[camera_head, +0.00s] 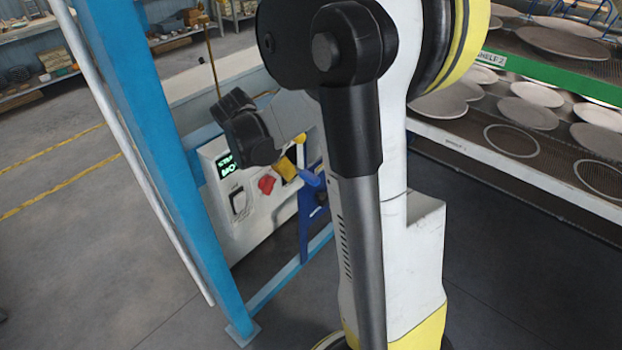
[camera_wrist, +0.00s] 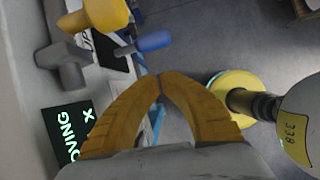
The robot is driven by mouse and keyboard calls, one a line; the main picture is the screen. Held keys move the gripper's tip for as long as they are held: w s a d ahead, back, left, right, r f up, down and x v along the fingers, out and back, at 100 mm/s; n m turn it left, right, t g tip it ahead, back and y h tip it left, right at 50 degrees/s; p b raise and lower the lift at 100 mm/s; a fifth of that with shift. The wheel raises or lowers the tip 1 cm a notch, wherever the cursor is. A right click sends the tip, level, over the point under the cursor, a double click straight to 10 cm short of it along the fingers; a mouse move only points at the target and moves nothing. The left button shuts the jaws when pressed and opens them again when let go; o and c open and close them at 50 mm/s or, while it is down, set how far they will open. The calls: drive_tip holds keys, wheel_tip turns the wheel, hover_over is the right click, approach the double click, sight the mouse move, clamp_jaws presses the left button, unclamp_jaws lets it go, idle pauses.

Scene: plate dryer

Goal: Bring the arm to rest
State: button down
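My gripper (camera_wrist: 160,80) shows in the wrist view with its two ribbed orange fingers brought together at the tips. Nothing shows between them. In the head view my arm stands folded in the middle and hides part of the scene; the fingertips are hard to make out there. The wrist end hangs in front of a white control panel (camera_head: 240,215) on a blue frame. The panel has a lit green-text display (camera_head: 225,165), partly readable as "MOVING" in the wrist view (camera_wrist: 68,132).
A red knob (camera_head: 267,184) and a blue lever (camera_head: 309,178) sit by the panel; the lever also shows in the wrist view (camera_wrist: 154,41). A blue post (camera_head: 165,150) stands left. A rack (camera_head: 560,180) of plates stands right. Open floor (camera_head: 90,270) lies left.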

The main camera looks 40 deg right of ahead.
drive_tip(key=shift+v, duration=0.8)
drive_tip(key=s+a+r+m+t+y, duration=0.1)
drive_tip(key=s+a+r+m+t, duration=0.1)
drive_tip(key=s+a+m, duration=0.2)
drive_tip(key=s+a+r+m+t+y+b, duration=0.1)
drive_tip(key=s+a+r+m+t+y, duration=0.1)
drive_tip(key=a+m, duration=0.5)
drive_tip(key=s+a+r+m+t+y, duration=0.2)
drive_tip(key=s+a+m, duration=0.4)
drive_tip(key=a, duration=0.4)
drive_tip(key=shift+r+m+t, duration=0.3)
drive_tip(key=shift+r+t, duration=0.05)
drive_tip(key=shift+t, duration=0.35)
idle(0.8)
